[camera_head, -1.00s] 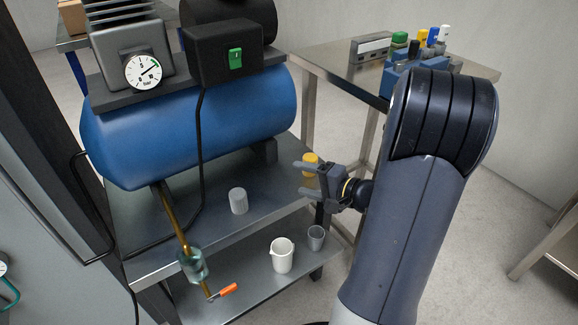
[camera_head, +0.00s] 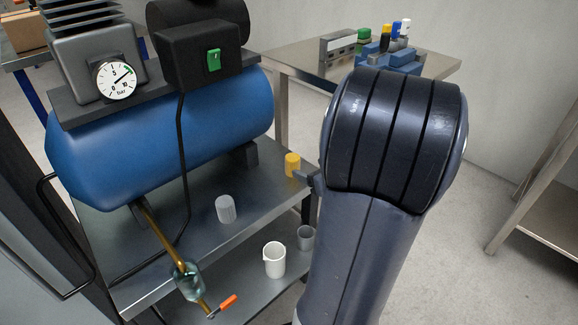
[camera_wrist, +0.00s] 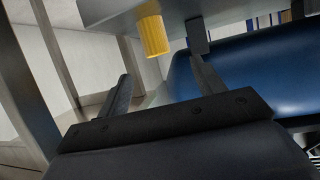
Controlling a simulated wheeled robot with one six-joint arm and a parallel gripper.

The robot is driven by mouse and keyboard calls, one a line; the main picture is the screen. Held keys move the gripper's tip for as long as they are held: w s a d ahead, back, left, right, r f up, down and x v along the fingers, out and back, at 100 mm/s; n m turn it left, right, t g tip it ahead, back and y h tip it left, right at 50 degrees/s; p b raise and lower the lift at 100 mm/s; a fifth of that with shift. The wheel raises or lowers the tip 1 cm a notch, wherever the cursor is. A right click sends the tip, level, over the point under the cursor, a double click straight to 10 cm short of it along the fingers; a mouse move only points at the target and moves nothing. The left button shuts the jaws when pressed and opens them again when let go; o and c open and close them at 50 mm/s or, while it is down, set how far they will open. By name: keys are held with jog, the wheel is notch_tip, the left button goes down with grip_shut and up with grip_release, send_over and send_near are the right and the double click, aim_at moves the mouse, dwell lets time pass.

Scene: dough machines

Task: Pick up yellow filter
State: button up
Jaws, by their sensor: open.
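The yellow filter (camera_head: 292,164) is a small ribbed cylinder at the right end of the compressor's metal shelf, beside the blue tank. In the wrist view the filter (camera_wrist: 154,36) shows beyond my fingers, across the gap between them and touching neither. My gripper (camera_wrist: 161,50) is open and empty. In the head view only a bit of my gripper (camera_head: 312,181) shows, just right of the filter; my arm hides the rest.
A grey filter (camera_head: 226,208) stands on the same shelf, left of the yellow one. The blue tank (camera_head: 160,130) rises behind them. A white jug (camera_head: 274,260) and grey cup (camera_head: 305,237) sit on the lower shelf. A steel table (camera_head: 290,60) stands behind.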

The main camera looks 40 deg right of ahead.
aim_at(297, 161)
jog(key=x, duration=0.8)
jog(key=shift+w+d, duration=0.2)
jog(key=shift+d, duration=0.1)
jog(key=shift+c, duration=0.4)
jog(key=c, duration=1)
